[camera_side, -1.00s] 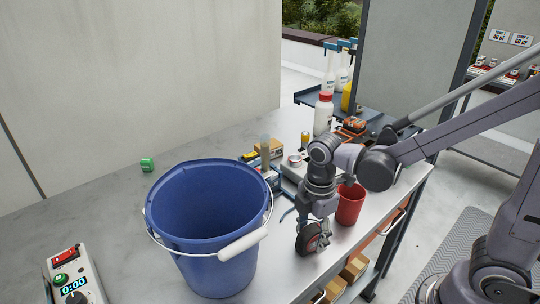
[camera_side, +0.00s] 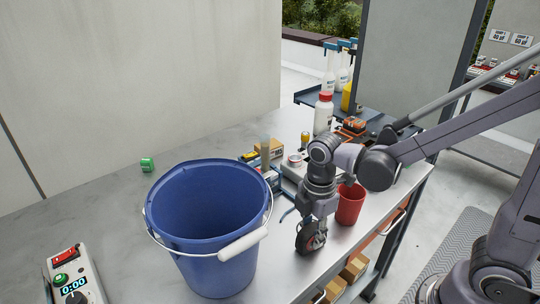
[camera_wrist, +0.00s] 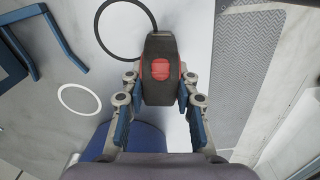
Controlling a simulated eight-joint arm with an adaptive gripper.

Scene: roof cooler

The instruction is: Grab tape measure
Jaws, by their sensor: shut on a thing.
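The tape measure is a rounded black case with a red round patch. It shows in the side view (camera_side: 311,238) at the table's front edge, right of the blue bucket. In the wrist view, the tape measure (camera_wrist: 160,68) sits between the two fingers. My gripper (camera_wrist: 162,88) is shut on it, with one fingertip on each side of the case. In the side view my gripper (camera_side: 312,222) points down over it and hides its upper part. I cannot tell whether the tape measure touches the table.
A large blue bucket (camera_side: 206,205) with a white handle stands close left. A red cup (camera_side: 350,205) stands close right. Bottles and boxes crowd the back. A device with a display (camera_side: 75,282) sits front left. The left part of the table (camera_side: 110,205) is mostly clear.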

